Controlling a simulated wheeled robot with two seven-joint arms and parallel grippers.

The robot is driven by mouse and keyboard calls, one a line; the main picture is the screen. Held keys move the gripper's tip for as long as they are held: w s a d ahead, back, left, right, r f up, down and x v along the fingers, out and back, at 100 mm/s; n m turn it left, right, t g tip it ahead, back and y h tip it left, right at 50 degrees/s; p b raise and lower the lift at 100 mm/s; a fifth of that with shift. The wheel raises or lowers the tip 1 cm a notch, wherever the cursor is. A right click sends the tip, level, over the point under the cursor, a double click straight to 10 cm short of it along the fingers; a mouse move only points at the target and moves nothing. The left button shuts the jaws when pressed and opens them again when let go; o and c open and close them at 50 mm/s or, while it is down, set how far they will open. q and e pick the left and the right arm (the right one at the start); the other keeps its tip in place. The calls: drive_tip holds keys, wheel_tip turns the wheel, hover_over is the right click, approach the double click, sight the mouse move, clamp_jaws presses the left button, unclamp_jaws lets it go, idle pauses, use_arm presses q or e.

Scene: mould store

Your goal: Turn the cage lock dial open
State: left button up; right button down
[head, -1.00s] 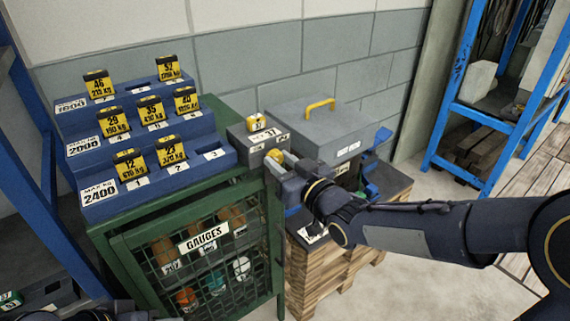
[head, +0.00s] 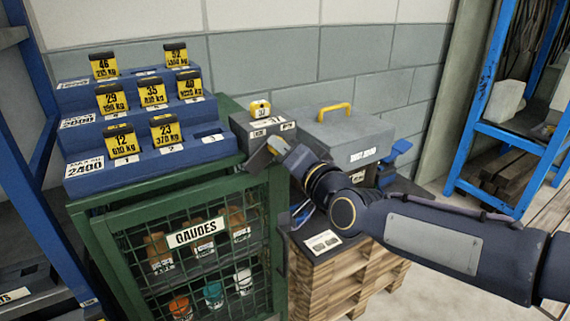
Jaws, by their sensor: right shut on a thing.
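The green cage (head: 98,222) stands at the left with its mesh front and a GAUGES label (head: 196,231). Its front looks shut, and several orange, teal and white things show behind the mesh. My right gripper (head: 266,154) is at the cage's upper right corner, tilted. My left gripper is not in view.
A stepped blue rack (head: 90,181) with several yellow numbered tags stands on the cage. A grey box (head: 340,134) with a yellow handle sits behind my right arm, above a wooden pallet stack (head: 335,281). A blue shelf frame (head: 500,140) stands at the right.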

drive_tip(key=shift+m+b, duration=2.2)
drive_tip(key=shift+m, duration=1.5)
drive_tip(key=c, duration=1.1)
unclamp_jaws()
drive_tip(key=b+v, duration=0.2)
drive_tip(key=v, duration=0.5)
drive_tip(key=shift+s+d, duration=0.25)
